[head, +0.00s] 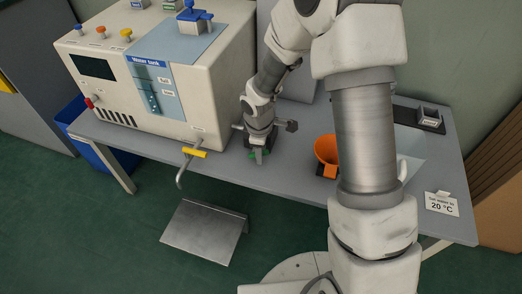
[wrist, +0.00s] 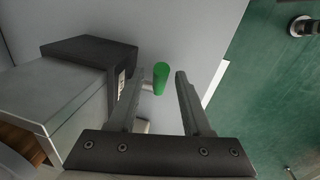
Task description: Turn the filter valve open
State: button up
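A green handle (wrist: 161,78), likely the filter valve's, shows in the wrist view between and just beyond my fingertips. A short pale stem runs from its left side. My gripper (wrist: 158,76) is open, with one finger on each side of the handle in the picture. I cannot tell whether a finger touches it. The valve's body is mostly hidden.
A white water tank machine (head: 150,75) with a yellow-handled tap (head: 195,153) stands left. An orange funnel (head: 326,150) is right of my gripper. A dark box (wrist: 95,50) is left in the wrist view. A metal step (head: 205,230) is below the table (head: 285,182).

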grip_shut()
jog(key=shift+s+d+p, duration=0.1)
jog(key=shift+p, duration=0.2)
jog(key=shift+s+d+f+t+y+p, duration=0.15)
jog(key=shift+d+t+y+p, duration=0.1)
jog(key=shift+y+p, duration=0.3)
jog(key=shift+d+f+t+y+p, duration=0.1)
jog(key=shift+t+y+p, duration=0.15)
jog(key=shift+y+p, duration=0.3)
jog(key=shift+d+f+m+t+y+p, duration=0.15)
jog(key=shift+f+t+y+p, duration=0.2)
jog(key=shift+y+p, duration=0.3)
jog(key=shift+d+f+m+t+y+p, duration=0.15)
jog(key=shift+f+t+y+p, duration=0.2)
jog(key=shift+y, duration=0.5)
jog(key=shift+o, duration=0.8)
grip_release()
